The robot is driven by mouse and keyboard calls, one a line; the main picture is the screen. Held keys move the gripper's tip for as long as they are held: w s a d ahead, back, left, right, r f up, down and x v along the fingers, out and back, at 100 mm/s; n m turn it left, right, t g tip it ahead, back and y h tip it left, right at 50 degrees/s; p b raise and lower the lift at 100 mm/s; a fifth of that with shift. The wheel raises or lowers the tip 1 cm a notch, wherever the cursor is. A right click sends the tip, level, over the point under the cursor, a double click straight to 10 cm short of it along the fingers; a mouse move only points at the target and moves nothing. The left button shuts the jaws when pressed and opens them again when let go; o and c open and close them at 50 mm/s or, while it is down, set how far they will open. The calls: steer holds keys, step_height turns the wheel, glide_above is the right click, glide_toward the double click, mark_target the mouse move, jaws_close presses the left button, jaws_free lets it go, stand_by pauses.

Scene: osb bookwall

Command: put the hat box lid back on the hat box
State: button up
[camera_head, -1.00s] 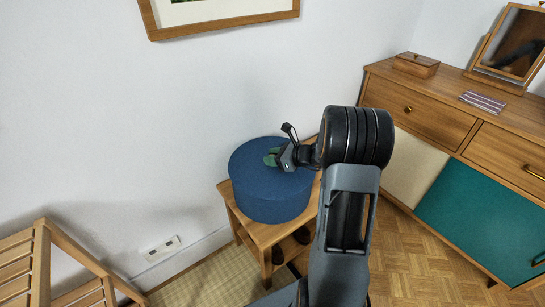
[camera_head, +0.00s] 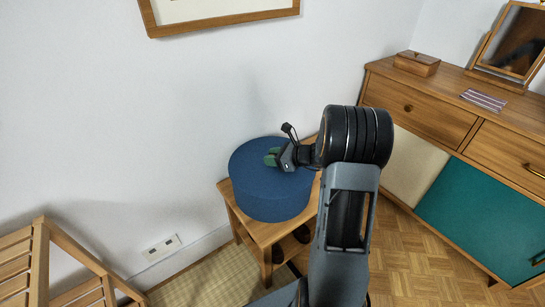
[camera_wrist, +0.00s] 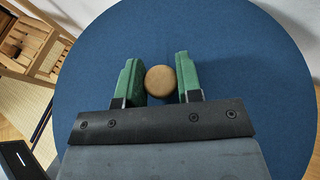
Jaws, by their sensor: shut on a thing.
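The blue round hat box (camera_head: 270,204) stands on a small wooden table. Its blue lid (camera_head: 250,158) forms the flat top, and I cannot make out a seam between them. In the wrist view the lid (camera_wrist: 225,60) fills most of the picture, with a round wooden knob (camera_wrist: 160,81) in its middle. My gripper (camera_head: 271,157) reaches over the lid from the right. In the wrist view its green fingers (camera_wrist: 161,82) are on both sides of the knob, shut on it. In the head view the knob is hidden by the fingers.
The small wooden table (camera_head: 263,233) stands against the white wall. A wooden dresser (camera_head: 440,113) with a small box (camera_head: 416,64) and a mirror is at the right. A slatted wooden chair (camera_head: 45,265) is at the lower left. A framed picture (camera_head: 220,25) hangs above.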

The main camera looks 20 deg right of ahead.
stand_by(0.3)
steer(key=o, duration=1)
steer(key=p+v, duration=0.3)
steer(key=v, duration=1.1)
steer(key=s+a+r+n+g+h+p, duration=0.1)
steer(key=s+a+r+n+g+p, duration=0.15)
steer(key=a+r+n+p, duration=0.4)
steer(key=s+a+r+n+g+p, duration=0.2)
steer(key=a+r+n+g+p, duration=0.25)
steer(key=a+r, duration=0.3)
steer(key=shift+s+a+r+n+h+p, duration=0.9)
steer(key=shift+s+r+n+h+p, duration=0.45)
steer(key=shift+r+n+p, duration=1.1)
steer(key=shift+s+a+r+n+h+p, duration=0.9)
steer(key=shift+s+r+n+h+p, duration=0.7)
steer(key=shift+r+n, duration=1.4)
steer(key=shift+s+a+r+n+h+p, duration=0.95)
steer(key=shift+s+r+n+p, duration=0.3)
steer(key=shift+r+n+p, duration=1.5)
